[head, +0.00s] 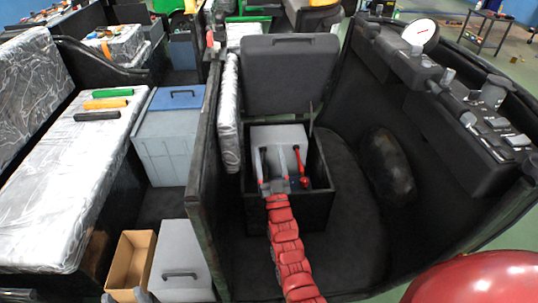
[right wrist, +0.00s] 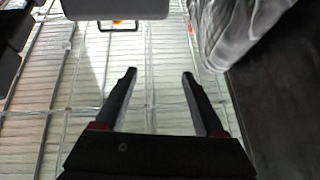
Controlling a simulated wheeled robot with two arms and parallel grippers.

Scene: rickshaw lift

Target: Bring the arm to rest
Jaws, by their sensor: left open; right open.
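My right gripper (right wrist: 159,76) shows in the right wrist view with its two dark fingers spread and nothing between them. A pale gridded surface lies beyond the fingers. In the head view, a red segmented arm (head: 286,245) reaches up from the bottom centre. Two grey tips (head: 127,297) show at the bottom left edge, cut off by the frame. No held object shows at either place.
The black box (head: 257,212) has its lid (head: 290,70) raised and a red lever (head: 303,166) inside. A dark partition (head: 205,165) stands left of it, beyond which are grey containers (head: 170,135) and a plastic-wrapped bench (head: 60,180). A control console (head: 465,115) lines the right side.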

